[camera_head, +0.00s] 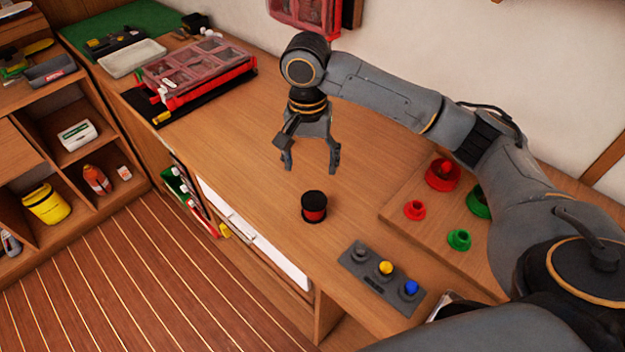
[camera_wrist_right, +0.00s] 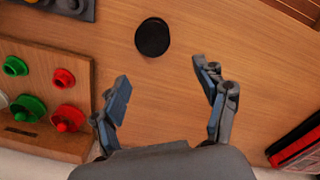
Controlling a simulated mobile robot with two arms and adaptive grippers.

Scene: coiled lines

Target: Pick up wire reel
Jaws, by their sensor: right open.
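The wire reel (camera_head: 314,206) is a small spool with black ends and a red winding, standing upright on the wooden table. In the right wrist view its round black top (camera_wrist_right: 152,38) lies ahead of the fingers. My right gripper (camera_head: 311,168) is open and empty, with its fingers pointing down behind the reel in the head view and apart from it. In the right wrist view the open fingers (camera_wrist_right: 165,90) show bare table between them. My left gripper is not in view.
A grey block with yellow and blue knobs (camera_head: 381,276) lies near the front edge. A wooden board with red and green pieces (camera_head: 414,209) is at right. Red organizer cases (camera_head: 195,75) lie at the back left. The table around the reel is clear.

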